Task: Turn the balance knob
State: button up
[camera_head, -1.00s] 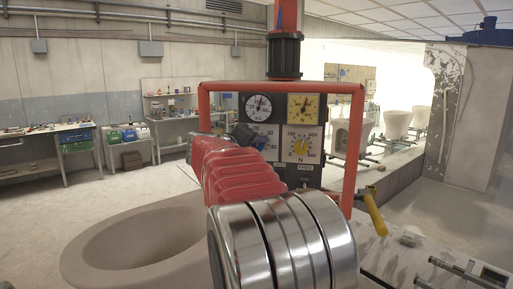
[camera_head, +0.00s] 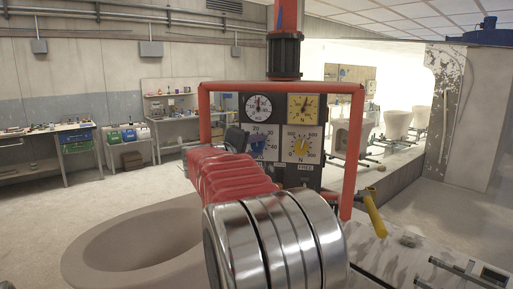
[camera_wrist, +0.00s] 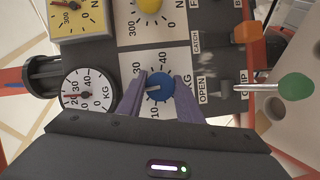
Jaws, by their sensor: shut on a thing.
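A blue knob (camera_wrist: 159,87) sits on a white dial marked in KG on the dark control panel (camera_wrist: 108,55). In the wrist view my gripper (camera_wrist: 160,90) has its two purple fingers on either side of the knob and is shut on it. The blue knob (camera_head: 257,147) also shows in the head view, just right of my arm, which hides the lower left of the panel.
A yellow knob (camera_head: 300,147) and yellow gauge (camera_head: 303,107) are on the same panel. A red frame (camera_head: 355,150) surrounds it. In the wrist view an orange-tipped switch (camera_wrist: 246,32) and a green-ended lever (camera_wrist: 294,87) stick out at the right. A large basin (camera_head: 120,250) is below.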

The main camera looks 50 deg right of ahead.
jog(key=shift+f+n+h, duration=0.2)
jog(key=shift+n+h, duration=0.2)
jog(key=shift+n, duration=0.5)
jog(key=o, duration=0.7)
jog(key=shift+w, duration=0.1)
jog(key=o, duration=0.3)
jog(key=shift+r, duration=0.1)
jog(key=shift+o, duration=0.2)
jog(key=shift+a, duration=0.1)
jog(key=s+a, duration=0.2)
jog(key=a, duration=1.1)
jog(key=shift+s+a, duration=0.15)
jog(key=shift+s, duration=0.15)
